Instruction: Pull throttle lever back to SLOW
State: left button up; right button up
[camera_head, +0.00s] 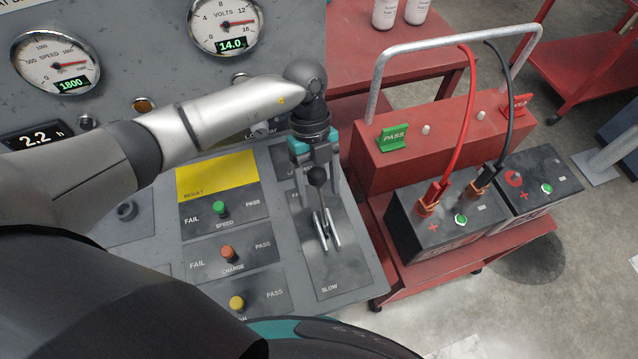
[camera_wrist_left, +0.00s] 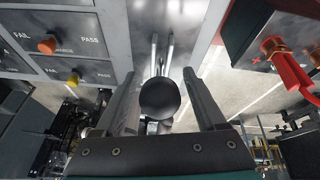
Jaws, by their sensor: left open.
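The throttle lever (camera_head: 317,177) has a round black knob and stands on a grey plate at the console's right side. Two silver rails run beside its stem, and the SLOW label (camera_head: 329,289) is at the plate's near end. My left gripper (camera_head: 318,168) is at the knob, at the far end of the lever's plate. In the left wrist view the knob (camera_wrist_left: 160,98) lies between the two open fingers (camera_wrist_left: 160,78), with gaps on both sides. The lever's stem is largely hidden behind the knob there. My right gripper is not in view.
Left of the lever are the speed (camera_head: 220,209), charge (camera_head: 228,252) and a yellow (camera_head: 237,302) toggle switch. A red cart (camera_head: 470,262) with a red tester (camera_head: 440,140) and black batteries (camera_head: 440,222) stands close on the right. The plate's near half is clear.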

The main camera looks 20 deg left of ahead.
pick_arm(q)
grip_shut()
dwell(0.6)
dwell(0.8)
